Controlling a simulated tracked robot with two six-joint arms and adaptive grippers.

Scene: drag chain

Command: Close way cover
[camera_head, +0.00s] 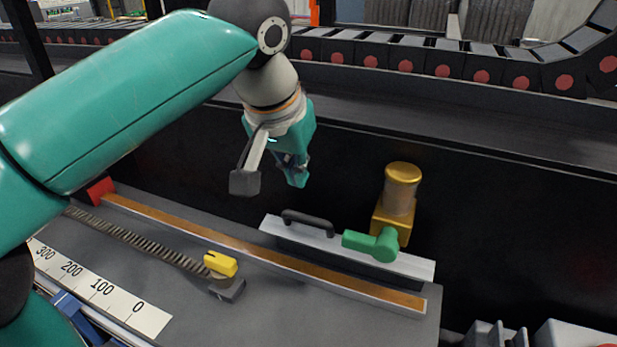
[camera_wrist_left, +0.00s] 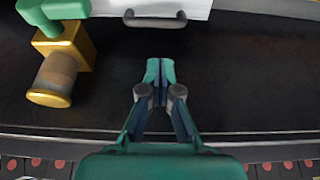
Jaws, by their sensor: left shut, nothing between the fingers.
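A light grey cover panel (camera_head: 325,241) with a black bar handle (camera_head: 307,222) stands along the back edge of the grey bench, towards its right end. The handle (camera_wrist_left: 155,20) also shows at the top of the left wrist view, on the pale panel (camera_wrist_left: 198,8). My left gripper (camera_head: 297,181) hangs above and behind the handle, pointing down, apart from it. In the left wrist view its fingertips (camera_wrist_left: 160,66) are together with nothing between them. My right gripper is in neither view.
A gold cylinder (camera_head: 401,190) with a green elbow (camera_head: 372,244) stands at the panel's right. A yellow-topped slider (camera_head: 221,265) sits at the end of a ribbed strip near a number scale (camera_head: 100,288). A drag chain (camera_head: 440,62) runs across the back.

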